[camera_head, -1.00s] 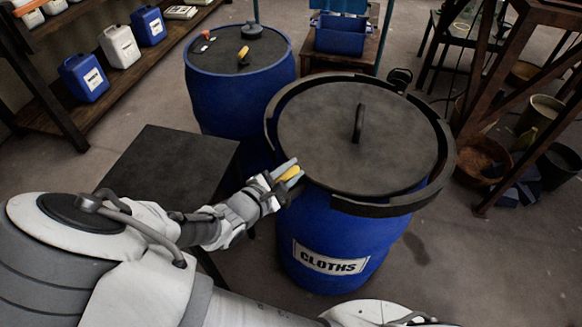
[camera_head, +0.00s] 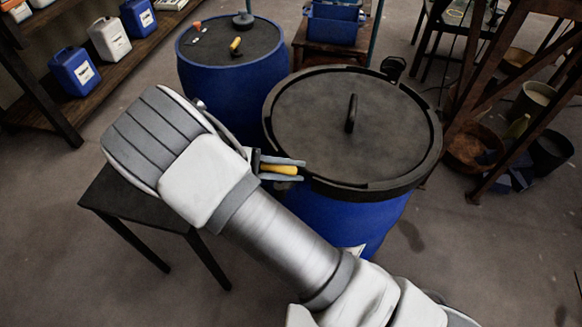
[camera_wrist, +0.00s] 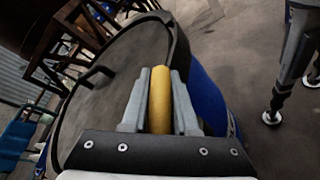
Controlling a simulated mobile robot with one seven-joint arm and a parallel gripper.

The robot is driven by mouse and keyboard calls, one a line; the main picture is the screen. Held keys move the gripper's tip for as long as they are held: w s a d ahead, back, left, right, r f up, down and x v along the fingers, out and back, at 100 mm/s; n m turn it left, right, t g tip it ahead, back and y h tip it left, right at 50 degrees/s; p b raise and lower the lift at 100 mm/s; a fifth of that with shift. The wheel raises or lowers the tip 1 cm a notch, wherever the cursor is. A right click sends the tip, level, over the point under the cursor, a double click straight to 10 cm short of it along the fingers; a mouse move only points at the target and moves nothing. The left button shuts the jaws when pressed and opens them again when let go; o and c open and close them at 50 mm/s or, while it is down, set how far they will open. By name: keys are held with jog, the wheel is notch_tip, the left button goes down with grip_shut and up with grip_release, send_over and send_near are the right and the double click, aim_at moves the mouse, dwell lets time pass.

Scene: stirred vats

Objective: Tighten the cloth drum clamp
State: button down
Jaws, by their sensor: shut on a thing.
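The blue cloth drum (camera_head: 345,222) stands upright with a dark round lid (camera_head: 310,125) on top, bearing an upright handle (camera_head: 351,113). The dark clamp ring (camera_head: 372,192) runs around the lid's rim and lies close to it. My gripper (camera_head: 296,170) is at the drum's left front edge, shut on the yellow clamp lever handle (camera_head: 279,170). The wrist view shows the yellow handle (camera_wrist: 161,100) between the two grey fingers, beside the lid (camera_wrist: 105,105). My arm hides most of the drum's label, and the lever's joint to the ring is not clear.
A second blue drum (camera_head: 225,95) stands behind left, with small items on its lid. A dark table (camera_head: 115,200) is below my arm. A shelf (camera_head: 35,110) with jugs is at the left; a brown frame (camera_head: 490,130) stands at the right.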

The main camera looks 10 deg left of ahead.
jog(key=m+g, duration=0.1)
jog(key=m+g+b, duration=0.1)
jog(key=m+g, duration=0.1)
jog(key=shift+s+d+f+g, duration=0.1)
jog(key=shift+s+f+g, duration=0.05)
jog(key=shift+s+g, duration=0.15)
jog(key=shift+s+m+g+b, duration=0.3)
jog(key=shift+m+g, duration=0.65)
jog(key=shift+g, duration=0.25)
jog(key=shift+s+m+g+b, duration=0.25)
jog(key=shift+m+g, duration=0.7)
jog(key=shift+g, duration=0.25)
jog(key=c, duration=0.7)
grip_release()
jog(key=shift+a+r, duration=0.2)
